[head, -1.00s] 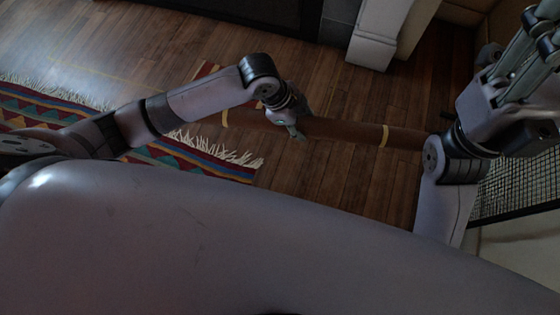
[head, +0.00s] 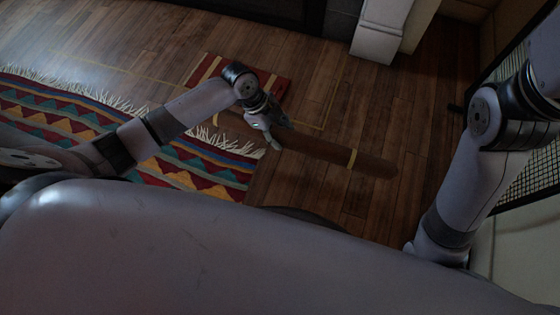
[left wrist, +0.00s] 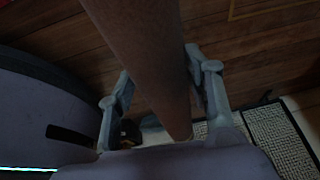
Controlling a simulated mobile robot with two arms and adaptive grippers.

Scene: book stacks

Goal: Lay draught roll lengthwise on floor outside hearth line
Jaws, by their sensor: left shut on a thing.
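The draught roll (head: 325,149) is a long brown cylinder with yellow bands, slanting from upper left to lower right in the head view. My left gripper (head: 272,137) is shut on it. In the left wrist view, the roll (left wrist: 150,55) runs between the two fingers of that gripper (left wrist: 162,95). I cannot tell whether the roll touches the floor. The hearth line (head: 322,127) shows as a thin yellow outline on the wood floor beyond the roll. My right gripper is out of view; only its arm shows at the right.
A patterned, fringed rug (head: 75,115) lies at the left, close to the roll's left end. A red striped mat (head: 270,84) lies beyond my left gripper. A white pillar base (head: 376,42) stands at the back. A black-framed mesh screen (head: 525,170) stands at the right. Bare wood floor lies around the roll's right end.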

